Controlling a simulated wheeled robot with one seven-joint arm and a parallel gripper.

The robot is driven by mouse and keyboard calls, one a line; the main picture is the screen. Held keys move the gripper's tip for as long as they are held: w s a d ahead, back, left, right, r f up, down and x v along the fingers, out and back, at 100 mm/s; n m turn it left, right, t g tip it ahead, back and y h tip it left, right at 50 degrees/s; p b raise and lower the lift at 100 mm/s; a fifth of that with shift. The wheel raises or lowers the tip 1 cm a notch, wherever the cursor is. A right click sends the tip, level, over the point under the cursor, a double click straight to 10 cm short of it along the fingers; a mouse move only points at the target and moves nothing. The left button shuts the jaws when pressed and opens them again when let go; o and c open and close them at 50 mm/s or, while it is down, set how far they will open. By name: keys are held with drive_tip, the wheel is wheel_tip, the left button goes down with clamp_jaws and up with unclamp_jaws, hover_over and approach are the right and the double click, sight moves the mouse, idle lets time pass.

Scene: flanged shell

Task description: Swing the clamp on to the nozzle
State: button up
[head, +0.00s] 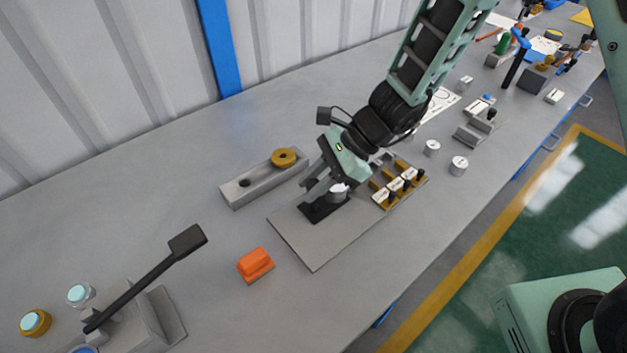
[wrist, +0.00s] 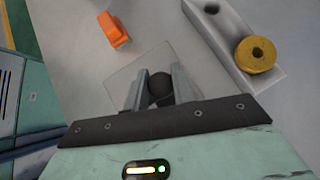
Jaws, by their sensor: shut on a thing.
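My gripper (head: 327,192) points down over a thin grey plate (head: 315,249) at the middle of the bench. In the wrist view its two fingers (wrist: 159,90) close on a dark round knob (wrist: 159,82), whose lower part is hidden. In the head view a black base (head: 318,212) stands on the plate under the fingers, with a small pale part (head: 339,191) beside them. My gripper hides most of this fixture, and I cannot tell which part is the clamp and which is the nozzle.
A grey block with a brass ring (head: 284,157) lies behind the plate. An orange block (head: 255,263) is left of the plate. A long black lever (head: 150,275) rises from a fixture at front left. A brown rack (head: 381,195) of small parts stands close on the right.

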drive_tip(key=shift+r, duration=0.1)
drive_tip(key=n+g+p, duration=0.2)
drive_tip(key=n+p, duration=0.1)
drive_tip(key=shift+r+h, duration=0.1)
drive_tip(key=shift+h, duration=0.3)
drive_tip(key=n+g+h+p, duration=0.1)
drive_tip(key=n+g+h, duration=0.1)
drive_tip(key=n+g, duration=0.1)
drive_tip(key=shift+w+n+p, duration=0.1)
drive_tip(key=shift+n+p, duration=0.3)
drive_tip(key=shift+n, duration=0.4)
drive_tip(key=n+h, duration=0.1)
drive_tip(key=n+g+h, duration=0.1)
drive_tip(key=n, duration=0.1)
drive_tip(key=n+h, duration=0.1)
drive_tip(key=shift+f+n+g+h, duration=0.25)
drive_tip(key=shift+n+g+h, duration=0.05)
drive_tip(key=n+h+b, duration=0.1)
drive_tip(key=n+h, duration=0.3)
drive_tip(key=n, duration=0.1)
drive_tip(key=shift+r, duration=0.1)
drive_tip(key=shift+n, duration=0.4)
drive_tip(key=o, duration=1)
